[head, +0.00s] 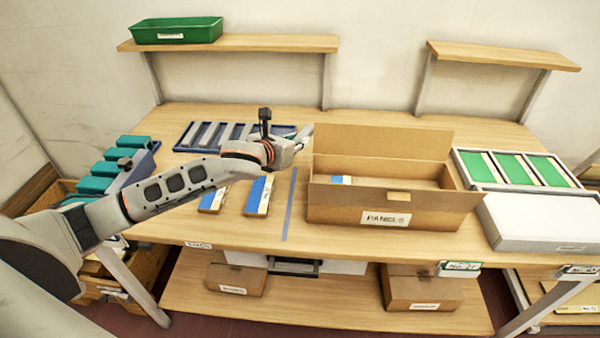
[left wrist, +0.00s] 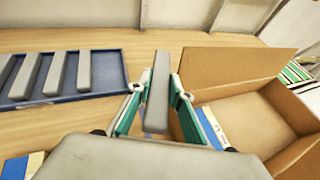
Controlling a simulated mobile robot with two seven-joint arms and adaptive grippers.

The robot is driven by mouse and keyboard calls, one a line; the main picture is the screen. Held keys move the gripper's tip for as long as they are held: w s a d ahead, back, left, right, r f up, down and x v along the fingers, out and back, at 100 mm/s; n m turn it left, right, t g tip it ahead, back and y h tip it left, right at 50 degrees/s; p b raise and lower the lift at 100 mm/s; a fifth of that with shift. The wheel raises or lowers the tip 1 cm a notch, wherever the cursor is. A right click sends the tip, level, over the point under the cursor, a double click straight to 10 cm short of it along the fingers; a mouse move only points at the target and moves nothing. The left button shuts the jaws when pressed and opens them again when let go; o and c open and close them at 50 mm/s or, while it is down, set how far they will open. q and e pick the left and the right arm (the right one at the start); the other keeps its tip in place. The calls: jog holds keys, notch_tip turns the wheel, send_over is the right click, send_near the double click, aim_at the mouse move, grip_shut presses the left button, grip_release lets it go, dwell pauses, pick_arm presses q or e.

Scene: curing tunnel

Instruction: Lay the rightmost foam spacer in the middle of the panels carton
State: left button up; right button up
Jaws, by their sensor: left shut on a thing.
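My left gripper (head: 300,138) is shut on a grey foam spacer (left wrist: 159,78), a long bar that points away from me between the green-lined fingers in the left wrist view. The gripper is above the table, just left of the panels carton (head: 345,213). The carton is open, with its flaps raised; its back flap also shows in the left wrist view (left wrist: 235,72). A blue and white-cream piece (left wrist: 213,128) lies inside at its left. Several other grey spacers (left wrist: 53,73) lie in the blue tray (left wrist: 105,72) to the left. My right gripper is out of view.
Two blue-and-cream blocks (head: 259,196) lie in front of the blue tray. A blue tape line (head: 290,205) runs left of the carton. A tray of green panels (head: 480,167) and a white-topped box (head: 540,222) stand at the right. Shelves (head: 260,42) hang behind.

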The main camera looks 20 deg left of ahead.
aim_at(297, 177)
pick_arm(q)
notch_tip(297, 177, down, 11)
jog(key=shift+f+b, duration=0.1)
jog(key=shift+b, duration=0.65)
jog(key=shift+f, duration=0.1)
jog(key=o, duration=0.5)
